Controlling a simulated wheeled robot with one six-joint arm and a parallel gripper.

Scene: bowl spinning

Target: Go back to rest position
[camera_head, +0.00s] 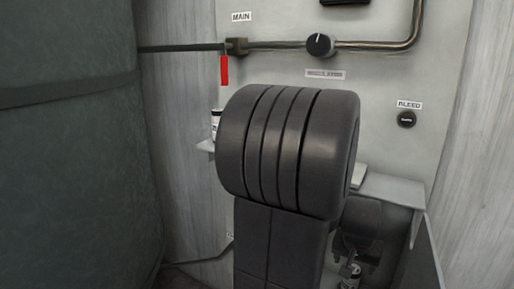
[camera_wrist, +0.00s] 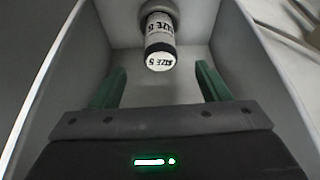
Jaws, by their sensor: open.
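My gripper (camera_wrist: 159,68) is open in the wrist view, with its two green fingers wide apart and nothing clasped between them. A small bottle marked "SIZE 5" (camera_wrist: 159,45), with a white label and a dark band, shows between and ahead of the fingers, apart from both. It is inside a light grey box-like compartment (camera_wrist: 225,30), whose walls rise on both sides of my gripper. In the head view my own dark arm fills the middle and hides much of the area behind it.
A pale panel carries a pipe (camera_head: 280,46), a black knob (camera_head: 319,45), a BLEED button (camera_head: 406,119) and a red tag (camera_head: 224,70). A ledge (camera_head: 392,185) juts out at right. Another bottle (camera_head: 215,125) stands left of my arm. A large dark green body (camera_head: 65,180) fills the left.

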